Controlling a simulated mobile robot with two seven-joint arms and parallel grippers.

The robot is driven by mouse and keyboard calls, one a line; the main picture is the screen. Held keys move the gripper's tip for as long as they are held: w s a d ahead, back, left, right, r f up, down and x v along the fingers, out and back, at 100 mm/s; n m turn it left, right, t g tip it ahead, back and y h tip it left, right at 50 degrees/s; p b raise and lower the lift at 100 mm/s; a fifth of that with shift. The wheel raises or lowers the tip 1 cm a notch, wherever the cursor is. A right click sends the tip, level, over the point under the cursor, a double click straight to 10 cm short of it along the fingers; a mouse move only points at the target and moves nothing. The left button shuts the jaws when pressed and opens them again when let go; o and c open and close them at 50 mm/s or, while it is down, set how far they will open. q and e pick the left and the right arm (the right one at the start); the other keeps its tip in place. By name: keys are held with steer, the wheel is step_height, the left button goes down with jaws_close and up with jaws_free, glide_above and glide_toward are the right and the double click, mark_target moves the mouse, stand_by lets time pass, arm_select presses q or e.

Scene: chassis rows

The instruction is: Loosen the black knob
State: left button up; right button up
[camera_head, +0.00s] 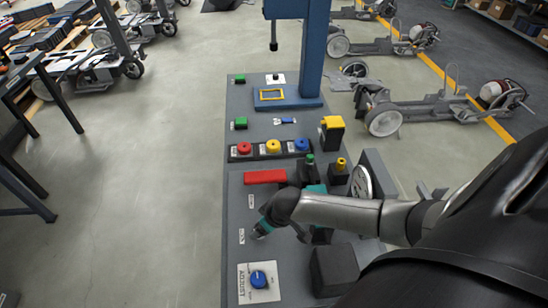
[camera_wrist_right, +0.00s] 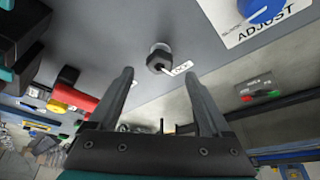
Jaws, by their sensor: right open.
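The black knob (camera_wrist_right: 158,62) sits on a short metal stem on the grey panel in the wrist view, beside a small white label (camera_wrist_right: 181,69). My right gripper (camera_wrist_right: 159,76) is open, its two fingers apart and pointing towards the panel. The knob appears between and just beyond the fingertips, with nothing held. In the head view my right gripper (camera_head: 258,235) is low over the near part of the console (camera_head: 232,200), and I cannot make out the black knob there. My left gripper is not in view.
A blue dial (camera_head: 259,279) marked ADJUST is on the near end. A red bar (camera_head: 265,177) and red, yellow and blue buttons (camera_head: 273,147) lie farther along. A blue post (camera_head: 312,50) rises at the far end. The floor left of the console is clear.

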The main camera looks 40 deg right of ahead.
steer(key=p+v, duration=0.2)
steer(key=v, duration=0.8)
steer(key=shift+r, duration=0.2)
steer(key=shift+s, duration=0.15)
